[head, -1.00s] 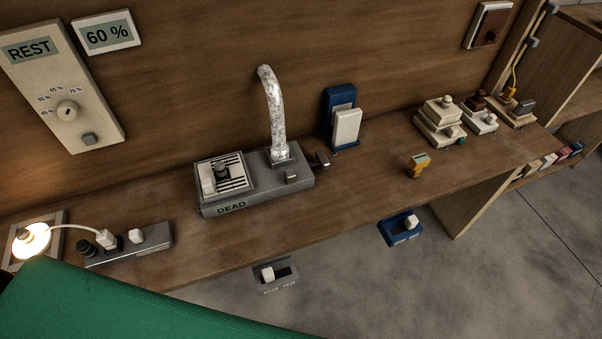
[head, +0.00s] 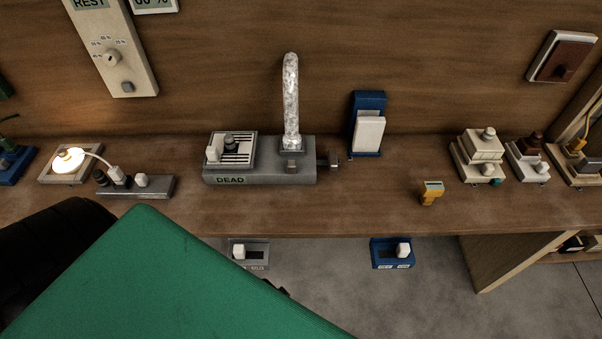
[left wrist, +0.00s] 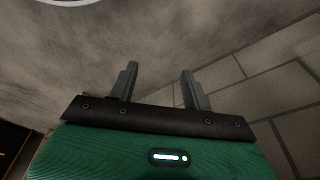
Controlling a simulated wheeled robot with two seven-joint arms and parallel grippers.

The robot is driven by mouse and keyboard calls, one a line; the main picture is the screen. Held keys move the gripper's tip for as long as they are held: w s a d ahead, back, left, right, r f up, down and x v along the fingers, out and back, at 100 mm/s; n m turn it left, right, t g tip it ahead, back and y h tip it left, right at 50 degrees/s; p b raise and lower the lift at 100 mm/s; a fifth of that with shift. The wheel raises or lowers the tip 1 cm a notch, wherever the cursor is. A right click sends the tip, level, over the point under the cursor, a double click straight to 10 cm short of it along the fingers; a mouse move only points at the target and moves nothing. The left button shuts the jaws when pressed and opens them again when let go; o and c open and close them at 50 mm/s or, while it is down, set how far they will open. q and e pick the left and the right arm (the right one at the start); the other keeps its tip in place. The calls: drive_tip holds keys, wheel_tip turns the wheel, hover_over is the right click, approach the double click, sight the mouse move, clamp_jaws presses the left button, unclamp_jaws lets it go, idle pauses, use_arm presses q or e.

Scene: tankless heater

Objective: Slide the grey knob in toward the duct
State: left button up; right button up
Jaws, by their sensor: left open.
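The silver duct (head: 291,105) rises from the grey unit (head: 265,175) marked DEAD, at mid-table in the head view. A grey knob (head: 333,160) sticks out at the unit's right side, a little right of the duct foot, with a visible gap between them. A smaller grey block (head: 291,168) sits at the duct foot. My left gripper (left wrist: 158,82) is open and empty in the left wrist view, over grey floor. Its fingers do not show in the head view, where only my green arm part fills the lower left. My right gripper is not in view.
A blue holder with a white plate (head: 368,130) stands right of the knob. A yellow piece (head: 431,193) lies near the front edge. Grey (head: 249,253) and blue (head: 392,252) switch boxes hang below that edge. A lamp (head: 68,160) and power strip (head: 135,186) are left.

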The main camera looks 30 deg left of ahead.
use_arm(q)
drive_tip(key=w+d+r+m+t+h+b, duration=0.1)
drive_tip(key=w+d+r+m, duration=0.15)
drive_tip(key=r, duration=1.05)
drive_tip(key=w+d+r+m+b, duration=0.2)
drive_tip(key=w+r, duration=0.1)
drive_tip(key=r, duration=1.1)
drive_tip(key=w+r+m, duration=0.1)
drive_tip(key=w+m, duration=0.3)
drive_tip(key=w+a+r+m+g, duration=0.1)
drive_tip(key=w+m, duration=0.4)
drive_tip(key=w+r+m, duration=0.2)
drive_tip(key=w+m, duration=0.2)
drive_tip(key=w, duration=0.1)
drive_tip(key=shift+a+m+g, duration=0.25)
drive_tip(key=shift+g, duration=0.05)
drive_tip(key=w+a+r+m+g, duration=0.1)
drive_tip(key=w+a+r+m, duration=0.45)
drive_tip(key=a, duration=0.25)
drive_tip(key=m+y, duration=0.1)
drive_tip(key=m, duration=0.2)
approach(291, 163)
drive_tip(key=shift+g, duration=0.4)
drive_tip(key=f+p, duration=0.1)
drive_tip(key=f, duration=0.5)
drive_tip(key=f+p, duration=0.1)
drive_tip(key=f, duration=0.3)
drive_tip(key=shift+w+d+f+p, duration=0.15)
drive_tip(key=shift+w+p, duration=0.15)
drive_tip(key=shift+w, duration=0.1)
